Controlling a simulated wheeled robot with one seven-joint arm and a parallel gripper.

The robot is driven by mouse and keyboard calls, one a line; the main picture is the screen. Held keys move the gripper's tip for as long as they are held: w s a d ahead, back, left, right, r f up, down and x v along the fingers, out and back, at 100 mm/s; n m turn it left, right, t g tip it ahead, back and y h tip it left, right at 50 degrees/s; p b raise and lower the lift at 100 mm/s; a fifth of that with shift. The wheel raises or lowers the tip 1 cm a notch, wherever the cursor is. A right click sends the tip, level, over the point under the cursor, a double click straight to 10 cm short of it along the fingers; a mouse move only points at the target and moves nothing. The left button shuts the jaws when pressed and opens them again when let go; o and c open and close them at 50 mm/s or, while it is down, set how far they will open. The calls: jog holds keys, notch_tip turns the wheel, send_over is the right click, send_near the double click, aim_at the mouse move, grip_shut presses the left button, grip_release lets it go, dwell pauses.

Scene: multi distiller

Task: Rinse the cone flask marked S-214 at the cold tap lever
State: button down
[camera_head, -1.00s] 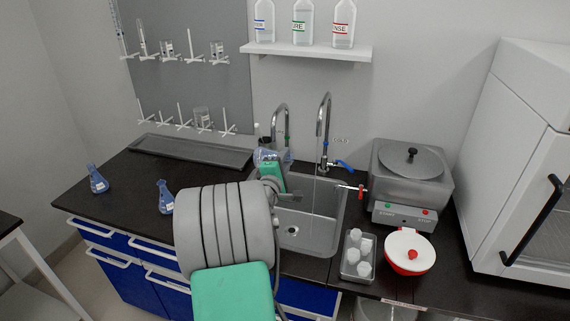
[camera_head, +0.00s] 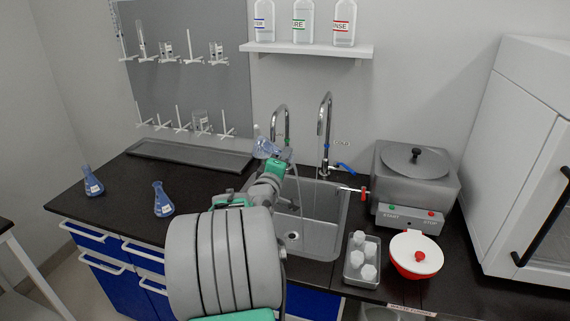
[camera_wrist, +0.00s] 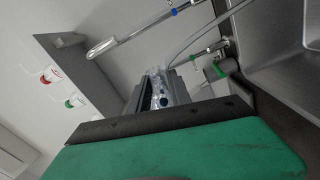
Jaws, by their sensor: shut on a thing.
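My gripper (camera_head: 277,163) is shut on a clear cone flask (camera_head: 265,148) and holds it tilted, up beside the left tap (camera_head: 282,110) at the sink's back left. In the wrist view, my gripper (camera_wrist: 160,100) shows the flask (camera_wrist: 157,78) only in part, behind the jaws. I cannot read its marking. The right tap (camera_head: 325,115) has a blue lever (camera_head: 345,168) at its base, near a small label that seems to read COLD. The flask is to the left of that tap and apart from its lever. A thin, pale line runs down into the sink (camera_head: 325,225).
Two blue-filled flasks (camera_head: 162,202) (camera_head: 92,182) stand on the left counter. A red lever (camera_head: 363,194) juts out before the grey lidded bath (camera_head: 415,175). A tray of white caps (camera_head: 362,258) and a red-white bowl (camera_head: 416,254) stand right of the sink. A bottle shelf (camera_head: 305,50) hangs above.

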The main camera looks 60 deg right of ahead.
jog(key=shift+f+m+b, duration=0.15)
jog(key=shift+m+b, duration=2.35)
jog(key=shift+b, duration=0.7)
jog(key=shift+m, duration=0.3)
